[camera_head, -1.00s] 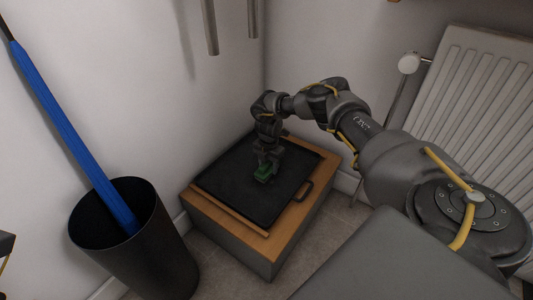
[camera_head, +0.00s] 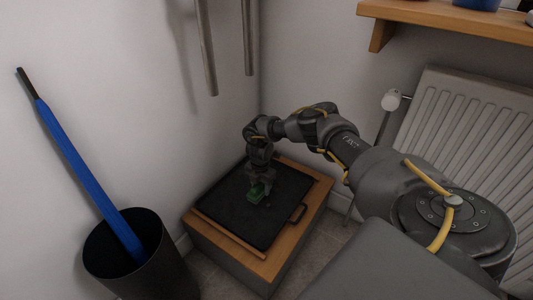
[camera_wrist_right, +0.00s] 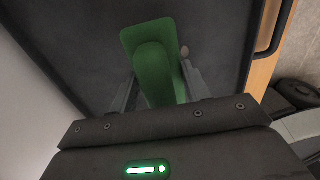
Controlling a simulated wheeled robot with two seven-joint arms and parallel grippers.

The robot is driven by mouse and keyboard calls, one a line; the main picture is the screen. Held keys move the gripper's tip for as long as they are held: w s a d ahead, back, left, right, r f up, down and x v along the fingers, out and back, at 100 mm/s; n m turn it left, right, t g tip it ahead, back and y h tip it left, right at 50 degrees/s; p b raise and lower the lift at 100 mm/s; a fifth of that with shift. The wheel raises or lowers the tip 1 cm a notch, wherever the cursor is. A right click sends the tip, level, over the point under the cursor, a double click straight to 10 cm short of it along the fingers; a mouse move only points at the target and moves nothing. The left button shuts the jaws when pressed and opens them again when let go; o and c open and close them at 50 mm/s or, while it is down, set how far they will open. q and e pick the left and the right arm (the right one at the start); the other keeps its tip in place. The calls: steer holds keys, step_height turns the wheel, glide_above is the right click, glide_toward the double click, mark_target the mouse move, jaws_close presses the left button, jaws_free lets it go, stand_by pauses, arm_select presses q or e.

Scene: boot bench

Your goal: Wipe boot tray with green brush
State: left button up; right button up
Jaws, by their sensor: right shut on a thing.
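The black boot tray (camera_head: 230,208) lies on top of a low wooden bench (camera_head: 292,235) in the corner. The green brush (camera_head: 256,193) is on or just above the tray, right of its middle; the gap, if any, cannot be told. My right gripper (camera_head: 262,182) points down and is shut on the brush. In the right wrist view the brush (camera_wrist_right: 155,62) sits between the two fingers of the gripper (camera_wrist_right: 158,92), over the dark tray surface (camera_wrist_right: 75,50). A small brownish spot (camera_wrist_right: 185,51) shows beside the brush. My left gripper is not in view.
A black bin (camera_head: 140,270) holding a long blue umbrella-like thing (camera_head: 90,180) stands left of the bench. A white radiator (camera_head: 465,130) is at the right, below a wooden shelf (camera_head: 460,24). Walls close off the bench behind. The tray has a handle (camera_head: 298,213).

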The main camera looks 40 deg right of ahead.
steer(key=shift+r+p, duration=1.45)
steer(key=shift+r, duration=0.3)
